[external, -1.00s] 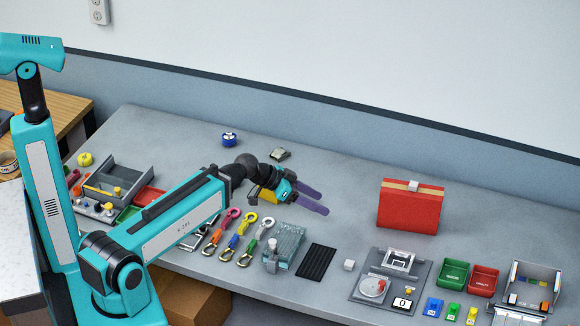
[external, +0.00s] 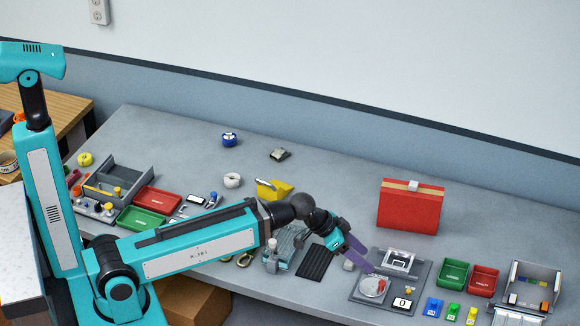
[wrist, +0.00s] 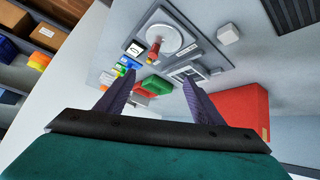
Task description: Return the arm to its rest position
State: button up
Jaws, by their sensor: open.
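My gripper (external: 360,258) is at the end of my teal arm, stretched to the right over the grey bench. Its purple fingers point down and right, close to the left edge of the grey fixture with a round dial in the external view. In the wrist view my gripper (wrist: 158,100) has its two fingers spread apart with nothing between them. The fixture (wrist: 150,58) lies beyond the fingertips there. I cannot tell whether a fingertip touches it.
A red case (external: 410,207) stands behind the fixture. Green (external: 453,273) and red (external: 484,280) bins stand to its right. A black mat (external: 316,262) and small white cube (external: 348,265) lie left of it. The back of the bench is mostly clear.

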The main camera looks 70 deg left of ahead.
jog(key=s+d+f+b, duration=0.2)
jog(key=d+f+b, duration=0.35)
jog(key=d, duration=0.55)
jog(key=s+d+f+b, duration=0.2)
jog(key=d+f+b, duration=0.2)
jog(key=d+f, duration=0.5)
jog(key=w+a+f+n+t+h+b, duration=0.1)
jog(key=a+f+n+b, duration=0.25)
jog(key=f+b, duration=0.65)
jog(key=w+a+f+n+t+b, duration=0.15)
jog(key=f+n+b, duration=0.3)
jog(key=f, duration=1.15)
jog(key=s+a+f+m+g+y+p, duration=0.1)
jog(key=s+a+f+g+p, duration=0.35)
jog(key=s, duration=0.45)
jog(key=s+a+f+m+g+y+p, duration=0.1)
jog(key=s+a+f+m+g+p, duration=0.2)
jog(key=s+f+p, duration=0.4)
jog(key=s+a+r+g+y+p, duration=0.1)
jog(key=s+a, duration=0.5)
jog(key=s, duration=0.6)
jog(key=s+a+r+m+g+y+p, duration=0.1)
jog(key=s+a+g+p, duration=0.5)
jog(key=s, duration=0.7)
jog(key=shift+s+a+r+m+g+y, duration=0.15)
jog(key=shift+a+r+m+g+y, duration=0.2)
jog(key=shift+r+g, duration=0.5)
